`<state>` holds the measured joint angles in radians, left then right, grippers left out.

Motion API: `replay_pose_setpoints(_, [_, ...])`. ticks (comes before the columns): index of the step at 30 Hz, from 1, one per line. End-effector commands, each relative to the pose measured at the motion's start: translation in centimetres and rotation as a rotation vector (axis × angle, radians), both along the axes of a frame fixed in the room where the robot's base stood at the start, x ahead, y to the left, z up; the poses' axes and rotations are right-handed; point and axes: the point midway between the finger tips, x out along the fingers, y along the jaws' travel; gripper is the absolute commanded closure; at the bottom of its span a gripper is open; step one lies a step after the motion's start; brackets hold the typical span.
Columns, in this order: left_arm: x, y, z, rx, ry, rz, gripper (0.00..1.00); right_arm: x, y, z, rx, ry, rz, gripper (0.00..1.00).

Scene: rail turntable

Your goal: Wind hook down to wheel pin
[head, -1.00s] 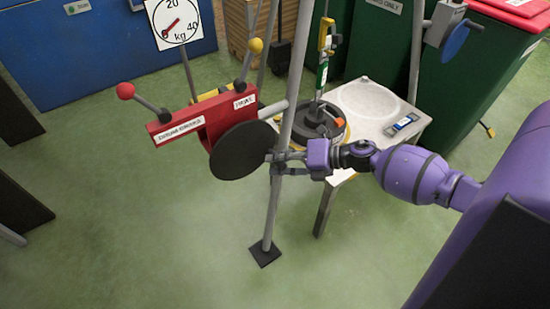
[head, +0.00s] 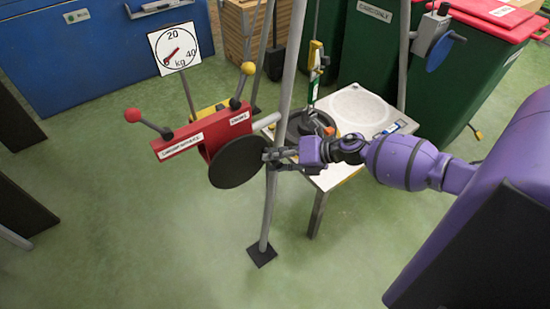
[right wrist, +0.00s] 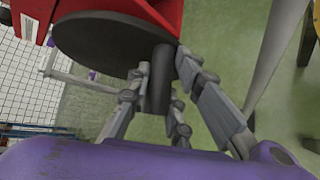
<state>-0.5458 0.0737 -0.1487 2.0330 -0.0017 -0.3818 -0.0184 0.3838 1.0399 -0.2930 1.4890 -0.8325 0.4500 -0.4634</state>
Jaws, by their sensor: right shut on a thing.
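The red winch (head: 200,137) carries a dark round crank disc (head: 235,164) on its near side. My right gripper (head: 270,157) is at the right edge of this disc. In the right wrist view, the disc (right wrist: 100,42) has a dark cylindrical handle (right wrist: 160,80), and my right gripper (right wrist: 155,98) is shut around it. A yellow and green hanging piece (head: 316,60), apparently the hook block, is above the dark wheel (head: 297,124). The hook tip and wheel pin are too small to tell. My left gripper is out of view.
A grey pole (head: 268,205) stands right beside my right gripper. The white table (head: 345,172) holds the wheel and a round white plate (head: 355,108). A dial (head: 173,49) marked in kg stands behind the winch. Green bins (head: 375,50) stand behind. The floor at front left is clear.

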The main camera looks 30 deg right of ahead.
Motion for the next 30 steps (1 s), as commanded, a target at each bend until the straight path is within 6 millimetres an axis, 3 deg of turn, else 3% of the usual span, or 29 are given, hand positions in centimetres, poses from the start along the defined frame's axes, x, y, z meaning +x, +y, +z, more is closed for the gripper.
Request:
replay_pose_setpoints(1, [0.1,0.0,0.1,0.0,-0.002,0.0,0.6,0.3,0.4,0.8,0.008,-0.011,0.007,1.0])
replay_pose_setpoints(12, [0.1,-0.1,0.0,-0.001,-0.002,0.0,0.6,0.3,0.7,0.8,0.012,-0.012,0.01,1.0])
replay_pose_setpoints(13, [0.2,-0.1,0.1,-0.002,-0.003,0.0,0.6,0.3,0.7,0.8,0.012,-0.011,0.01,0.77])
replay_pose_setpoints(17, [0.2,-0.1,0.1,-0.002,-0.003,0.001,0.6,0.3,0.7,0.7,0.011,-0.011,0.01,0.61])
replay_pose_setpoints(26, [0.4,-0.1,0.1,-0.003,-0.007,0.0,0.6,0.0,0.3,0.4,0.006,-0.004,0.006,0.61])
replay_pose_setpoints(30, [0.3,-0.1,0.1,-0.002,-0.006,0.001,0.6,-1.1,-0.6,0.9,0.004,-0.002,0.004,0.61])
